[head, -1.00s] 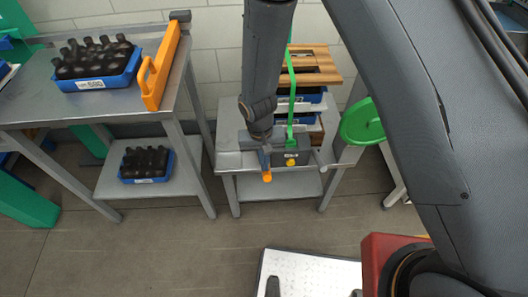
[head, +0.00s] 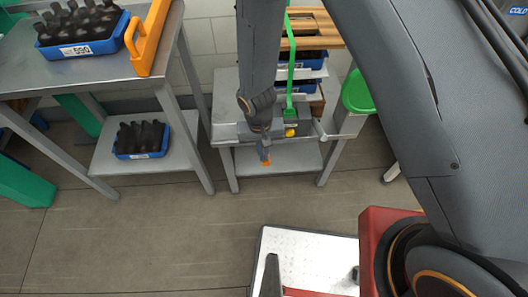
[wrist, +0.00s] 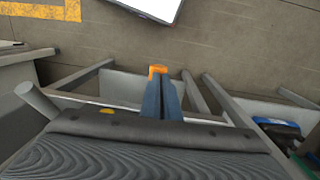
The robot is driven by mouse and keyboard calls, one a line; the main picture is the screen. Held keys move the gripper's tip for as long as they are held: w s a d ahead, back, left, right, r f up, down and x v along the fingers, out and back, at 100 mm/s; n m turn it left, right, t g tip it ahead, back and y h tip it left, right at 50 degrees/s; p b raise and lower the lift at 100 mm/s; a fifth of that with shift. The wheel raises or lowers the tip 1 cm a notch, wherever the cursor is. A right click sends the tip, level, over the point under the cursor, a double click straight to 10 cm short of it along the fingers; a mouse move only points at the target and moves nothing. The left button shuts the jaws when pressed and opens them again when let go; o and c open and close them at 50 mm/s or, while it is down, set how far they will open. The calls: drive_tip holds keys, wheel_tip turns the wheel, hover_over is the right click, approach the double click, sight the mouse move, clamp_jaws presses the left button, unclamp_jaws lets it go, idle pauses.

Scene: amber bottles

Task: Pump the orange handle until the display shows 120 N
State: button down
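The orange handle (head: 265,162) shows as a small orange tip in front of a grey tensioning device (head: 303,128) on the low metal table. It also shows in the wrist view (wrist: 158,69). My gripper (head: 264,155) reaches down to it. In the wrist view its two blue-grey fingers (wrist: 160,80) are close together, with the orange end at their tips, so they appear shut on the handle. A yellow knob (head: 290,132) is on the device front. The display's reading cannot be made out. A green strap (head: 291,65) runs up from the device.
Blue crates of dark bottles (head: 310,62) and wooden slats (head: 312,22) stand behind the device. A metal bench (head: 70,70) at left carries another crate (head: 82,48) and an orange frame (head: 148,40). A green disc (head: 357,92) is at right.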

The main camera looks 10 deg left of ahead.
drive_tip(key=shift+s+d+f, duration=0.25)
drive_tip(key=shift+s, duration=0.05)
drive_tip(key=r+p, duration=0.1)
drive_tip(key=r, duration=0.1)
drive_tip(key=a+r+p, duration=0.1)
drive_tip(key=r+p, duration=0.1)
drive_tip(key=shift+r, duration=0.15)
drive_tip(key=s+r+b, duration=0.1)
drive_tip(key=s+r, duration=0.5)
drive_tip(key=r, duration=0.1)
drive_tip(key=shift+s+d+r+b, duration=0.15)
drive_tip(key=shift+s+d+b, duration=0.1)
drive_tip(key=shift+d+b, duration=0.15)
idle(1.1)
